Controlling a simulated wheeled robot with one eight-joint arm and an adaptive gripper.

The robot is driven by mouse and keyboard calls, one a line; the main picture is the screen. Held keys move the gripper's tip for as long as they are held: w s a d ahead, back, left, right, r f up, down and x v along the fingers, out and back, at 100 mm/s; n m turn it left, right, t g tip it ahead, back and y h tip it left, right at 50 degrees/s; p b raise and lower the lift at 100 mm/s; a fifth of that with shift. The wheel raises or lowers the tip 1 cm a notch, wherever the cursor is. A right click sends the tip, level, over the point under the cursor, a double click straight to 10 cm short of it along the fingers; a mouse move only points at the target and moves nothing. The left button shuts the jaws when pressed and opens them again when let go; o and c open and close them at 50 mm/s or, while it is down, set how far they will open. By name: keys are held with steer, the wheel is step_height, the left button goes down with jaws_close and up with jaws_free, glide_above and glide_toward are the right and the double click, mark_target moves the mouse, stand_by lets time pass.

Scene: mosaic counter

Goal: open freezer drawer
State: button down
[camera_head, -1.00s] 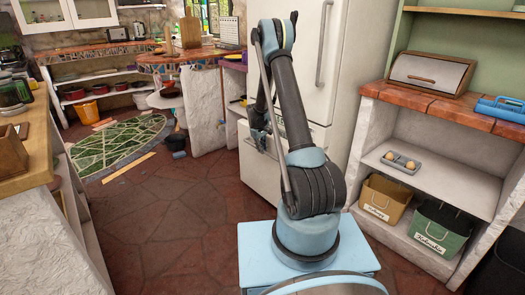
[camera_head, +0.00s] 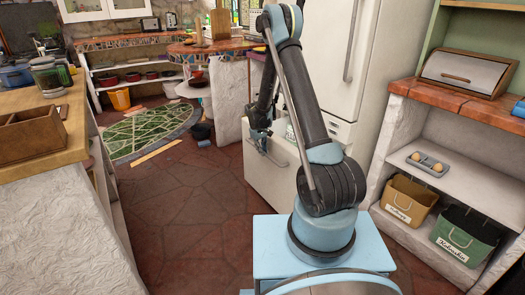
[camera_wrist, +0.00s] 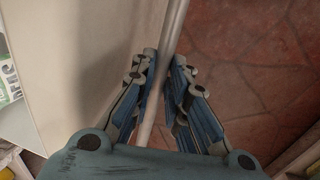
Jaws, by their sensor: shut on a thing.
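The freezer drawer (camera_head: 268,182) is the white bottom drawer of the fridge (camera_head: 333,75). It stands pulled out, with a package (camera_head: 291,135) showing inside behind its front. My gripper (camera_head: 260,138) is at the drawer's front, partly hidden by my arm in the head view. In the wrist view my gripper (camera_wrist: 162,60) is shut on the drawer's bar handle (camera_wrist: 173,25), with a finger on each side. The drawer's pale front (camera_wrist: 85,60) lies left of the handle, and a printed package (camera_wrist: 8,75) shows at the left edge.
A shelf unit (camera_head: 465,165) with two bins stands right of the fridge. A counter (camera_head: 50,190) stands at the left. The stone floor (camera_head: 190,215) left of the drawer is clear.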

steer(key=shift+s+a, duration=0.15)
steer(key=shift+a, duration=0.25)
steer(key=c, duration=1.6)
jaws_free()
steer(key=shift+o, duration=0.2)
steer(key=shift+r, duration=0.15)
step_height(320, 180, up, 12)
steer(key=s+a, duration=0.1)
steer(key=a, duration=0.1)
steer(key=shift+f, duration=0.25)
